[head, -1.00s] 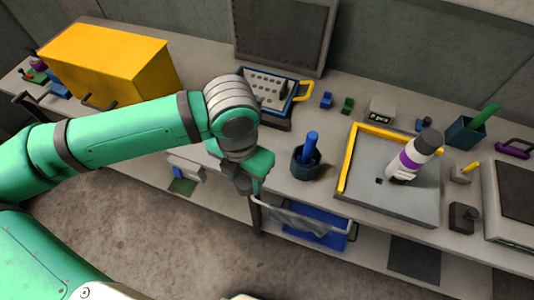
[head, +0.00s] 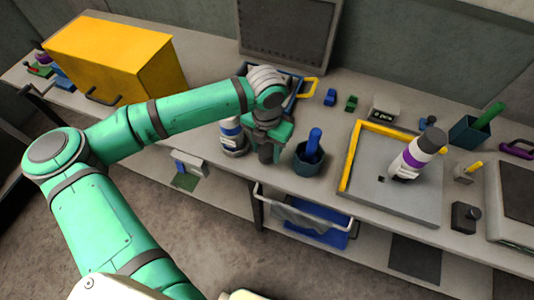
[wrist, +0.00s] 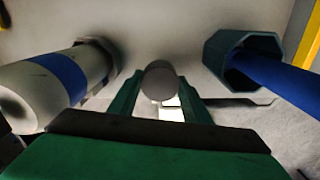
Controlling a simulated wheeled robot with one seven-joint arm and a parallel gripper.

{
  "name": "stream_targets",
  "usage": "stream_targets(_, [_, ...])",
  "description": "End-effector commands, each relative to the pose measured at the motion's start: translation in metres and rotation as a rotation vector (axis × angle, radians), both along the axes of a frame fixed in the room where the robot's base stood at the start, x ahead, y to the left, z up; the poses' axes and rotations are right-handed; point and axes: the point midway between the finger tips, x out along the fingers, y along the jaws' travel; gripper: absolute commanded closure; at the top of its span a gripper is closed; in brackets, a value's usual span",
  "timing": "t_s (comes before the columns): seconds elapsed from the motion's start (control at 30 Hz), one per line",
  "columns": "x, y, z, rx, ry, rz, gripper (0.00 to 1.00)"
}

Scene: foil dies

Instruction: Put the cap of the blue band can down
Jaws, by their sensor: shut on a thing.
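My gripper (wrist: 158,95) is shut on the cap (wrist: 160,82), a grey cylinder held between the two green fingers. In the head view my gripper (head: 266,157) is over the front part of the counter. The blue band can (wrist: 62,78), white with a blue band, stands uncapped just left of my gripper in the wrist view. In the head view the blue band can (head: 232,133) is partly hidden by my gripper. I cannot tell whether the cap touches the counter.
A dark teal cup (head: 308,165) with a blue handle (wrist: 285,82) stands close on the right. Farther right, a yellow-edged tray (head: 390,195) holds a purple band can (head: 411,161). A yellow box (head: 110,62) is at the left. The counter's front edge is near.

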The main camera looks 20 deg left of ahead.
Motion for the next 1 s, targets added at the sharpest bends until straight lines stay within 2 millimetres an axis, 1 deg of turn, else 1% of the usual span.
stream_targets(0.03, [0.004,-0.001,-0.006,-0.002,0.001,0.001,0.77])
stream_targets(0.13, [0.002,-0.001,-0.021,-0.003,0.002,0.001,0.77])
stream_targets(0.23, [0.002,-0.001,-0.031,-0.002,0.000,0.001,0.77])
stream_targets(0.63, [0.002,0.000,-0.036,0.000,0.000,0.000,0.77])
stream_targets(0.67, [0.002,0.000,-0.036,0.000,0.000,0.000,0.49])
stream_targets(0.7, [0.002,0.000,-0.036,0.000,0.000,0.000,0.40])
stream_targets(0.73, [0.002,0.000,-0.036,0.000,0.000,0.000,0.37])
stream_targets(1.0, [0.002,0.000,-0.035,0.000,0.000,0.000,0.37])
